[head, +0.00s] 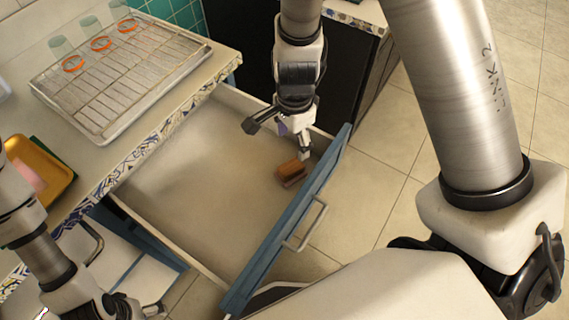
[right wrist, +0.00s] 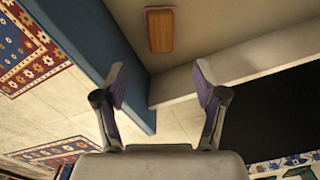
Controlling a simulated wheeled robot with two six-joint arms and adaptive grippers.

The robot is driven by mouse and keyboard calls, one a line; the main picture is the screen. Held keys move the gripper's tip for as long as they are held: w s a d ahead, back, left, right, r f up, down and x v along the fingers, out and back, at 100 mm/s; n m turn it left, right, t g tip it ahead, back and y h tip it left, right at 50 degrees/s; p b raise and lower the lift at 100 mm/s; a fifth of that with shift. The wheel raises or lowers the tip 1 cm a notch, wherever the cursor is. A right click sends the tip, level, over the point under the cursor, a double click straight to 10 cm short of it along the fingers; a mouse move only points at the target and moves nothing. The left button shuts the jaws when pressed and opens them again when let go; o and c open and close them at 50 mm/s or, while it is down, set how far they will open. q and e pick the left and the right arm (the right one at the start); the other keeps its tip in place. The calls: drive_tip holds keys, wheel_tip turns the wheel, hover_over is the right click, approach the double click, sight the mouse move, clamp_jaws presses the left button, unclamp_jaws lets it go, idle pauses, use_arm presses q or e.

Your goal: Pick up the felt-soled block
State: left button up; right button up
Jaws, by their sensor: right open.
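The felt-soled block (head: 290,170) is a small orange-brown block with a darker lower layer. It lies on the floor of the open drawer, near the drawer's blue front. In the right wrist view the block (right wrist: 160,30) shows as a wooden rectangle beyond the fingertips. My right gripper (head: 278,138) is above the drawer near the block, apart from it. Its fingers are spread and empty, as the right wrist view of the gripper (right wrist: 160,87) shows. My left arm is at the lower left, its gripper (head: 135,307) partly cut off by the frame edge.
The drawer's blue front (head: 290,220) and side wall (right wrist: 215,70) stand close to the block. On the counter are a wire rack tray (head: 130,85) with several glasses and a yellow tray (head: 40,170). Most of the drawer floor (head: 210,170) is clear.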

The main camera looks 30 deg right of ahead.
sight(291, 166)
wheel_tip(291, 166, down, 12)
drive_tip(key=b, duration=0.6)
drive_tip(key=shift+w, duration=0.15)
drive_tip(key=shift+r, duration=0.1)
drive_tip(key=c, duration=1.2)
